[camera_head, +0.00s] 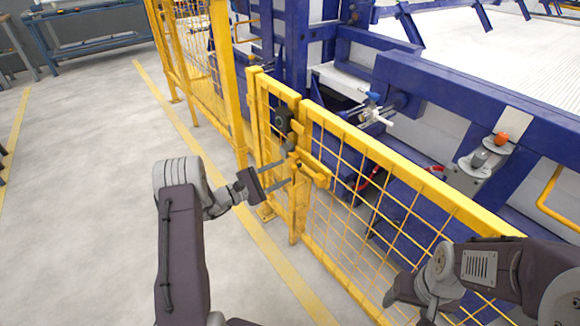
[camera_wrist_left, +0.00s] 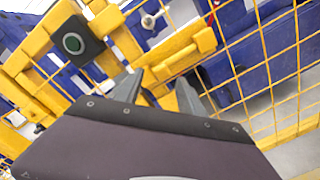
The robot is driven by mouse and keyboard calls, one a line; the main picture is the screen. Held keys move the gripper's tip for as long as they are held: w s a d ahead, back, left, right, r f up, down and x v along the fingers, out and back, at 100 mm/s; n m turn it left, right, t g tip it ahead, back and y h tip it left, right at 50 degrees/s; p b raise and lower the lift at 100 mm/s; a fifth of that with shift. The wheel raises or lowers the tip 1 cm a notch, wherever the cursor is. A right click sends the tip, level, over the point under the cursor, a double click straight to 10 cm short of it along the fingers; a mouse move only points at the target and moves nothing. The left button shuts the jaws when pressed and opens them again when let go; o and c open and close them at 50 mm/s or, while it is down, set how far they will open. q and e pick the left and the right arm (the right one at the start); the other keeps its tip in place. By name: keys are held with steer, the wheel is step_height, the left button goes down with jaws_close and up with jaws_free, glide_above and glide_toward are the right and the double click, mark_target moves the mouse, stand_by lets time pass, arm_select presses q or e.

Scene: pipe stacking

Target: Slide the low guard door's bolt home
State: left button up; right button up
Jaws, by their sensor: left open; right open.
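The low guard door (camera_head: 272,155) is a narrow yellow mesh panel in the fence, left of the head view's middle. A black box with a round face (camera_head: 283,121) sits near its top edge; it also shows in the left wrist view (camera_wrist_left: 76,44). Below it is yellow bolt hardware (camera_head: 312,168), seen in the left wrist view as a yellow bar and block (camera_wrist_left: 183,56). I cannot tell how far the bolt is drawn. My left gripper (camera_head: 288,173) is open, its fingers pointing at this hardware, with no visible grip. My right gripper (camera_head: 393,300) is open at lower right, near the fence.
Yellow mesh fence (camera_head: 400,190) runs from the door to the lower right. Behind it stands a blue machine (camera_head: 440,95) with an orange button (camera_head: 501,137). Grey floor (camera_head: 90,190) with yellow lines is free on the left. A blue workbench (camera_head: 95,35) stands far back.

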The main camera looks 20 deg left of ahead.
arm_select(q)
steer(key=v, duration=0.4)
steer(key=shift+s+a+p, duration=0.1)
steer(key=shift+s+p, duration=0.05)
steer(key=shift+p, duration=0.2)
